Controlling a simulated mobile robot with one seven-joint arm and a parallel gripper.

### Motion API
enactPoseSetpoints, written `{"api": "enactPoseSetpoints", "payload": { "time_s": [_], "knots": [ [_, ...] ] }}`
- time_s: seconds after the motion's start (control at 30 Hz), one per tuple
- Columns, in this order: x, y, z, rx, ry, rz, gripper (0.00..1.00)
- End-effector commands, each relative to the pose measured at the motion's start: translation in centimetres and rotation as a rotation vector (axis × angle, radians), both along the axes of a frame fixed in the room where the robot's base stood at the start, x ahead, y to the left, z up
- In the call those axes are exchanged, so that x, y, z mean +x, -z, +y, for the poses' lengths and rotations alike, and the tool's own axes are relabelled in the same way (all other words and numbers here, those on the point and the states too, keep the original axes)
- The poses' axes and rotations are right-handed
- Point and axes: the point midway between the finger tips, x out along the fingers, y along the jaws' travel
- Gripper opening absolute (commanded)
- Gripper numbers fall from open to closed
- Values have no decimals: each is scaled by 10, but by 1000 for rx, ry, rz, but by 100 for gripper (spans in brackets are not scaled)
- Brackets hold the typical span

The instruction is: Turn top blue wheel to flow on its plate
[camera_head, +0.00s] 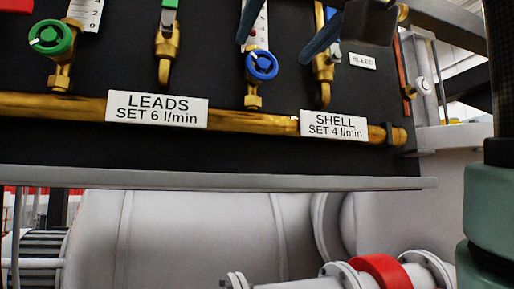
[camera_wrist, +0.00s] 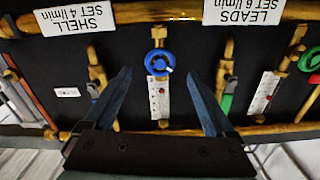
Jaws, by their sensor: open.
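The blue wheel (camera_head: 262,66) sits on a brass valve on the black panel, below a white scale tube (camera_head: 263,33). The plate "SHELL SET 4 l/min" (camera_head: 334,125) is to its lower right. My gripper (camera_head: 272,49) is open and empty, its two blue-grey fingers reaching in from the top right, one on each side of the scale tube. In the upside-down wrist view, the blue wheel (camera_wrist: 160,62) shows between and just beyond the fingertips of my gripper (camera_wrist: 158,73). The scale tube (camera_wrist: 160,98) shows between the fingers. I cannot read the float level.
A green wheel (camera_head: 51,37) and the plate "LEADS SET 6 l/min" (camera_head: 157,109) are at the left. A brass pipe (camera_head: 235,120) runs below the wheels. A brass valve (camera_head: 323,68) stands close to the right finger. A grey ledge (camera_head: 210,183) edges the panel below.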

Motion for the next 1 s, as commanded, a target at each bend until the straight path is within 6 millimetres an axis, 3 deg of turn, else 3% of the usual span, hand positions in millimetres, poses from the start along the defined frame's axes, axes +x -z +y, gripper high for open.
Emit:
{"api": "enactPoseSetpoints", "payload": {
  "time_s": [0.2, 0.43, 0.63, 0.9, 0.93, 1.0],
  "knots": [
    [46, -3, 15, 2, -2, 5, 89],
    [83, -2, 27, 1, 0, 3, 89],
    [96, -1, 31, 1, 0, -1, 89],
    [98, 0, 32, 1, 0, -1, 89],
    [97, 0, 32, 1, 0, -1, 87],
    [97, 0, 32, 0, 0, -1, 75]
  ]
}}
